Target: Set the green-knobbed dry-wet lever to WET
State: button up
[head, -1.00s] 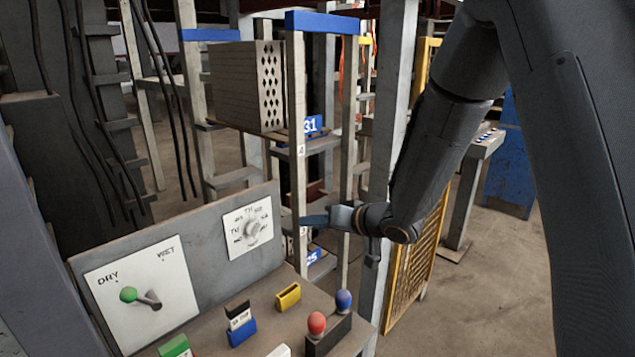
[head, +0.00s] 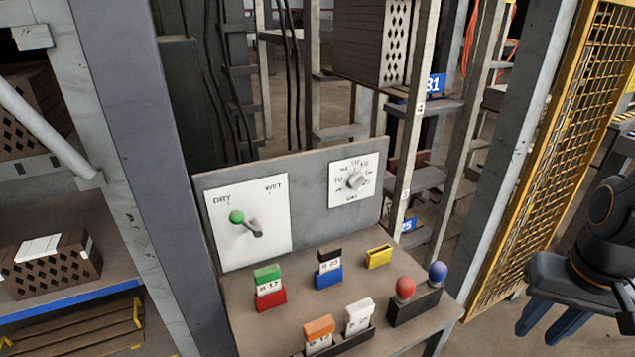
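The dry-wet lever has a green knob (head: 237,217) and sits on a white plate (head: 275,245) on the grey panel. The plate reads DRY at upper left and WET at upper right. The lever leans up and left, with its knob below the DRY mark. My gripper (head: 545,328) is at the lower right, well to the right of the lever and apart from it. Its two blue fingers are spread and nothing shows between them.
A rotary dial (head: 356,180) is on the panel's right. The desk (head: 240,305) below holds coloured tag blocks, a yellow holder (head: 379,257) and a red knob (head: 405,287) and blue knob (head: 438,271) on a dark box. A grey post (head: 150,150) stands left, a yellow mesh fence (head: 560,130) right.

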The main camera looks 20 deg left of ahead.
aim_at(236, 217)
jog(key=u, duration=0.8)
jog(key=k, duration=0.65)
jog(key=z, duration=0.2)
